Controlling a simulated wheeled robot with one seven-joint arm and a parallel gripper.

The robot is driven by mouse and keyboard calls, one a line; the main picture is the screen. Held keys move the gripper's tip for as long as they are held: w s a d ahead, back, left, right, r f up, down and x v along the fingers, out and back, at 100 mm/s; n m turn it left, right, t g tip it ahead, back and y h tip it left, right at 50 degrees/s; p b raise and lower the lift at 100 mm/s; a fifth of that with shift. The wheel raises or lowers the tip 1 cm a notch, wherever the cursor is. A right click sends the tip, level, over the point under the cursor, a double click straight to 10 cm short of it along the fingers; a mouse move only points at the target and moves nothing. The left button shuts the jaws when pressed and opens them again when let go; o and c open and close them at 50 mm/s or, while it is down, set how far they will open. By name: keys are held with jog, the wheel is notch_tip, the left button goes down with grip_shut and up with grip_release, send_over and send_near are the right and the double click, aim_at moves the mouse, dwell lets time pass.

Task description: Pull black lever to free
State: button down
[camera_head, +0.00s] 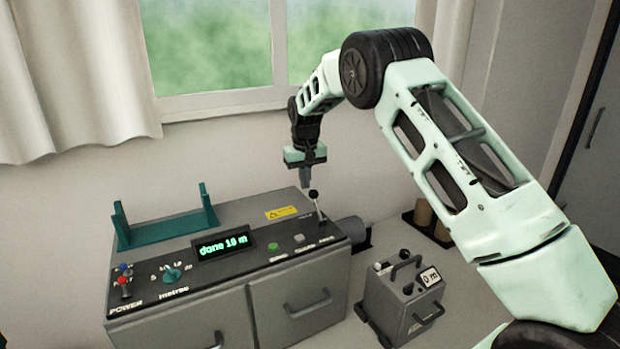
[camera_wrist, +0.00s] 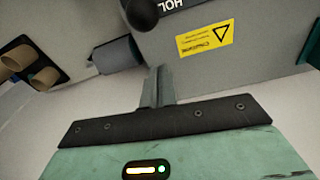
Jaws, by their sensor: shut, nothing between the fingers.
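The black lever (camera_head: 314,195), a dark ball knob on a thin metal rod, stands at the right end of the grey machine (camera_head: 190,283). Its black knob also shows at the top edge of the wrist view (camera_wrist: 141,14). My gripper (camera_head: 305,184) is shut and empty, pointing down just above and left of the knob in the head view. In the wrist view its closed fingers (camera_wrist: 157,86) appear below the knob, with a gap between. I see no contact with the lever. The display (camera_head: 224,244) reads "done 10 m".
A teal holder (camera_head: 165,228) stands on the machine's top at left. A small grey box (camera_head: 402,300) with a handle and "0 m" display is at right. A grey cylinder (camera_head: 352,228) juts from the machine's right side. Brown rolls (camera_head: 424,213) sit in a dark holder behind.

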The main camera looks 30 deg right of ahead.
aim_at(317, 207)
jog(key=s, duration=0.1)
jog(key=s+p, duration=0.2)
jog(key=s, duration=0.1)
jog(key=shift+a+r, duration=0.2)
jog(key=shift+a, duration=0.1)
jog(key=shift+b, duration=0.35)
jog(key=shift+s+r+t+b, duration=0.2)
jog(key=shift+t+b, duration=0.2)
jog(key=shift+b, duration=0.2)
